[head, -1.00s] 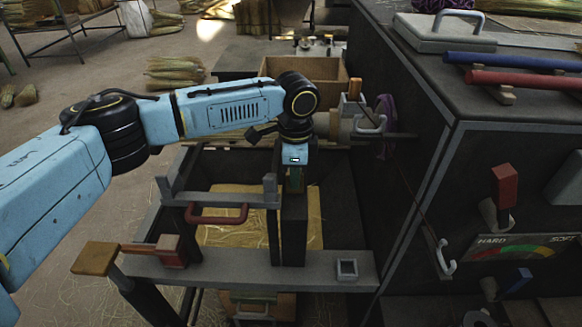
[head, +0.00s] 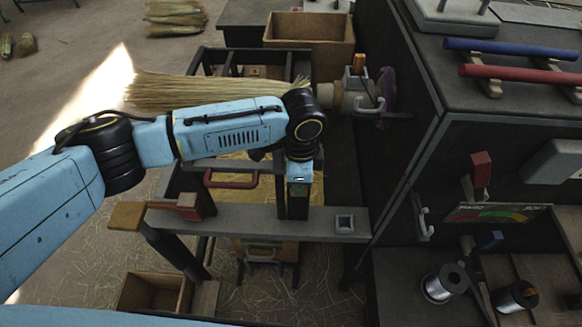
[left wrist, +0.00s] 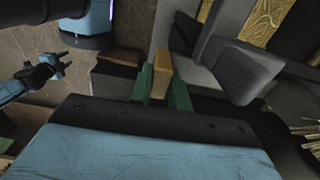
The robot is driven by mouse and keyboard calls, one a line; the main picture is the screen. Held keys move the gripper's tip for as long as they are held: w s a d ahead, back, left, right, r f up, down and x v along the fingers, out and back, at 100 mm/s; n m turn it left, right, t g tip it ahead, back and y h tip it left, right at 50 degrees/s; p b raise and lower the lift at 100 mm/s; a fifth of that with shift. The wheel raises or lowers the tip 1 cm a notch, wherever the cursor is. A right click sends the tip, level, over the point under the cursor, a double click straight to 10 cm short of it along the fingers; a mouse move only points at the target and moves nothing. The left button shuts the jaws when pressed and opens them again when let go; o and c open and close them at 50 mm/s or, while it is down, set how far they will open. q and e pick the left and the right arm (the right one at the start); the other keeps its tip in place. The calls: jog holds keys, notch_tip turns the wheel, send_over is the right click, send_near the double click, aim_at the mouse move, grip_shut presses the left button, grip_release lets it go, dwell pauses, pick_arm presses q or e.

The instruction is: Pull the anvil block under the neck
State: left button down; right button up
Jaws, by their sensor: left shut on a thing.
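My left gripper (head: 299,190) points down over the dark frame beside the machine in the head view. In the left wrist view its green fingers (left wrist: 160,88) are shut on a small wooden piece (left wrist: 162,75). I cannot tell for sure whether this piece belongs to the anvil block. A grey notched block (left wrist: 244,70) stands to the right of the fingers there. The straw broom (head: 205,90) lies level behind my left arm, its neck end toward the clamp (head: 352,98). A dark hand (left wrist: 40,76), apparently my right gripper, shows at the left wrist view's left side; its jaws are unclear.
A red handle (head: 231,182) sits left of the gripper. The machine cabinet (head: 480,110) blocks the right. Straw-strewn floor is open at left.

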pick_arm(q)
jog(key=shift+s+f, duration=0.15)
jog(key=shift+s, duration=0.1)
jog(key=c, duration=1.3)
grip_release()
jog(key=shift+s, duration=0.1)
jog(key=shift+r, duration=0.2)
jog(key=shift+r, duration=0.3)
notch_tip(320, 180, up, 13)
jog(key=shift+f+p, duration=0.2)
jog(key=shift+p, duration=0.15)
